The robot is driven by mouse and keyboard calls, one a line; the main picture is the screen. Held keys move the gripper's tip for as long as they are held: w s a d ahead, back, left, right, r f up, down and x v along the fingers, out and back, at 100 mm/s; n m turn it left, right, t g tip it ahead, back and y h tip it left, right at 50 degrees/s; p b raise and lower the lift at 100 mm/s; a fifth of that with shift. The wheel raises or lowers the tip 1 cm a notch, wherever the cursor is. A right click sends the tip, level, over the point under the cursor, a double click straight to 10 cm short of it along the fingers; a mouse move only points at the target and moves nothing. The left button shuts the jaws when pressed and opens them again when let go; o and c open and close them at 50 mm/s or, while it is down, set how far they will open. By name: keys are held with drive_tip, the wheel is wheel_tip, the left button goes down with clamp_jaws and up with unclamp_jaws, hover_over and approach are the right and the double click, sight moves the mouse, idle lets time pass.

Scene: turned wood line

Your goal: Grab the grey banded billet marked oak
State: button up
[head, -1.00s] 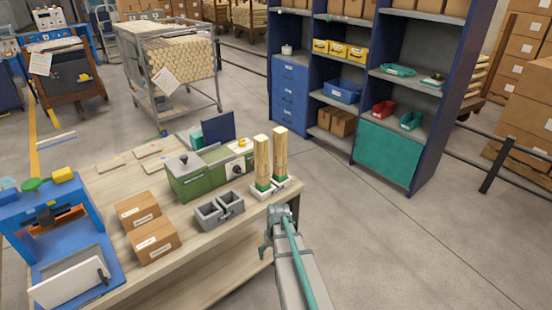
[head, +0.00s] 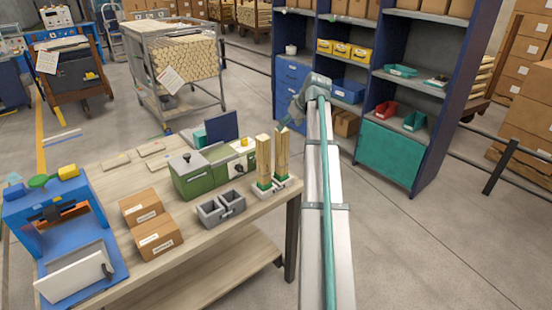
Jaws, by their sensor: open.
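Two upright wooden billets, the left one (head: 263,160) and the right one (head: 282,155), stand side by side in small pale holders at the right end of the workbench. Both show a green band near the lower end. I see no grey band, and any oak marking is too small to read. My gripper (head: 285,122) is small and partly hidden by my arm. It is at the top of the right billet in the picture, open; I cannot tell whether it touches the billet.
The workbench (head: 115,190) also carries a green machine (head: 195,175), a grey two-cell bin (head: 212,212), cardboard boxes (head: 155,240) and a blue press (head: 55,215). Blue shelving (head: 352,60) stands behind. The floor (head: 430,250) to the right is clear.

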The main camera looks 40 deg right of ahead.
drive_tip(key=shift+a+f+n, duration=0.2)
drive_tip(key=shift+n, duration=0.2)
drive_tip(key=shift+w+f, duration=0.2)
drive_tip(key=shift+f, duration=0.2)
drive_tip(key=p, duration=0.4)
hover_over(282, 157)
drive_tip(key=w+d, duration=0.2)
drive_tip(key=w, duration=0.2)
drive_tip(key=shift+s+a+f, duration=0.1)
drive_tip(key=shift+a+f, duration=0.05)
drive_tip(key=shift+f, duration=1.9)
drive_tip(key=shift+s+a+f, duration=0.1)
drive_tip(key=shift+f, duration=1.95)
clamp_jaws()
